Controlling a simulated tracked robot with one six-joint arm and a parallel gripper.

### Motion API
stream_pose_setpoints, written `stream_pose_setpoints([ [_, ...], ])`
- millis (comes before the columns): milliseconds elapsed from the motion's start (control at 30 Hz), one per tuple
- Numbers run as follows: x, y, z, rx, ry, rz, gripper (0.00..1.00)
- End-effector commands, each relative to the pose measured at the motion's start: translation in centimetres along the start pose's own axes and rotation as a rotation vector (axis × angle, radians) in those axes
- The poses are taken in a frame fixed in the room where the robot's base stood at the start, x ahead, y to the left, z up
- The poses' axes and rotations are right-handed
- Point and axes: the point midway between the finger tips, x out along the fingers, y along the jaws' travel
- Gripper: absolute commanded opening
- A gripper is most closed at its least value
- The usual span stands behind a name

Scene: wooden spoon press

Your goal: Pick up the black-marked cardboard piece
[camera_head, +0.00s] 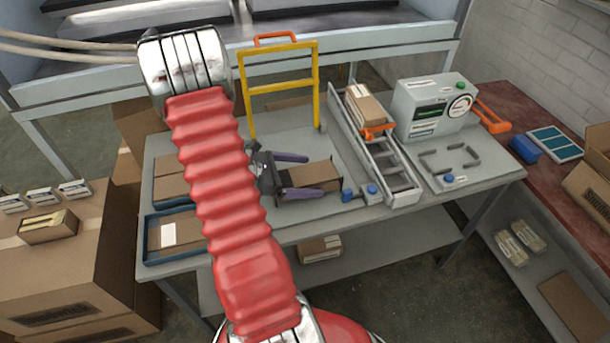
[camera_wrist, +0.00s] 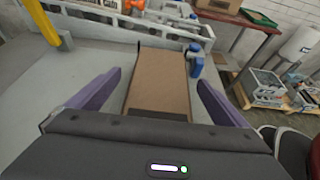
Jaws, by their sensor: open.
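My gripper (camera_head: 314,177) is dark with purple fingers. In the wrist view my gripper (camera_wrist: 159,79) is open, with one finger on each side of the piece and gaps to both edges. The gripper body hides the piece's nearest part.
A blue clamp-like part (camera_wrist: 196,64) stands close to the piece's right side. A grey rail (camera_head: 392,172) with a box lies to the right. A yellow frame (camera_head: 281,87) stands behind. A blue-rimmed tray (camera_head: 150,262) lies at the table's left.

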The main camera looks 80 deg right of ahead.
Motion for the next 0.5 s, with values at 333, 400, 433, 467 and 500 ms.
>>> stream_pose_setpoints([
  [333, -0.04, 0.01, -0.01, 0.0, 0.0, 0.0, 0.88],
  [400, -0.04, 0.01, 0.0, 0.0, 0.0, 0.0, 0.84],
  [433, -0.04, 0.01, 0.0, 0.0, 0.0, 0.0, 0.81],
  [467, -0.04, 0.01, 0.0, 0.0, 0.0, 0.0, 0.79],
  [500, -0.04, 0.01, 0.0, 0.0, 0.0, 0.0, 0.77],
])
